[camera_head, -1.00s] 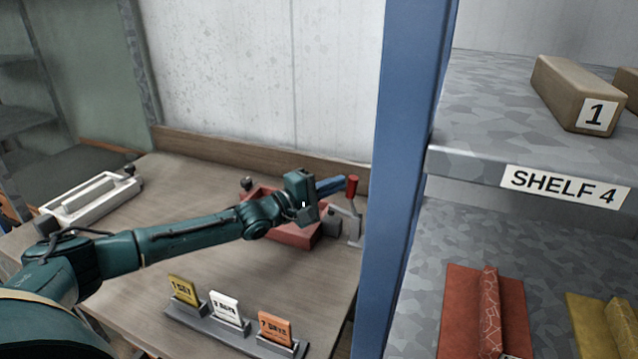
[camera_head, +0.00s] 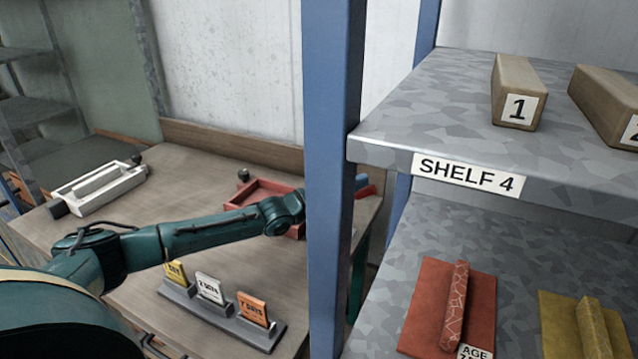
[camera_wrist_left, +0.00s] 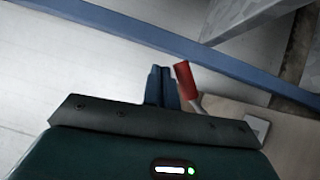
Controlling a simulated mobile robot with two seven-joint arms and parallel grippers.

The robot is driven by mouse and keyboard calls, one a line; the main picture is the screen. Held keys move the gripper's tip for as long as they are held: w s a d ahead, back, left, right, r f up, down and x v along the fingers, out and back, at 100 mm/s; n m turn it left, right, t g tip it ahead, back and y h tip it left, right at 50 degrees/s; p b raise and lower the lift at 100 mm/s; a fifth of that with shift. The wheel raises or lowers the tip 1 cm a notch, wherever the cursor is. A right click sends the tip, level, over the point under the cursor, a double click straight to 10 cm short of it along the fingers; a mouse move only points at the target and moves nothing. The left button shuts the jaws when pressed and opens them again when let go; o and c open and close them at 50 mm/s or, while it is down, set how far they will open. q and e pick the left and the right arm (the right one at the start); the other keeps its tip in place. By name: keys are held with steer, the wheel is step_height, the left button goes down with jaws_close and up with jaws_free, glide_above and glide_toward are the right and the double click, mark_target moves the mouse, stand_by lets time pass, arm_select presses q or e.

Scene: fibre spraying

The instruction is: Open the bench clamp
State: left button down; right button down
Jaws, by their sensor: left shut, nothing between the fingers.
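The bench clamp's red handle (camera_wrist_left: 186,80) stands up just right of my left gripper's fingers in the left wrist view. A pale metal part of the clamp (camera_wrist_left: 255,128) shows below it on the bench. My left gripper (camera_wrist_left: 162,75) is shut with blue fingers and holds nothing. It is beside the handle; I cannot tell whether they touch. In the head view a blue post covers most of the gripper and clamp, and a bit of the red handle (camera_head: 367,191) shows past the post. My right gripper is not in view.
The blue post (camera_head: 333,180) and shelf 4 (camera_head: 440,110), with numbered bars, stand close on the right. A red tray (camera_head: 262,192) lies on the wooden bench (camera_head: 160,215). A white mould (camera_head: 98,190) is at left, and a rack of day tags (camera_head: 225,320) stands in front.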

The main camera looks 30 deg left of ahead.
arm_select(q)
steer(key=shift+d+f, duration=0.1)
steer(key=shift+d, duration=0.15)
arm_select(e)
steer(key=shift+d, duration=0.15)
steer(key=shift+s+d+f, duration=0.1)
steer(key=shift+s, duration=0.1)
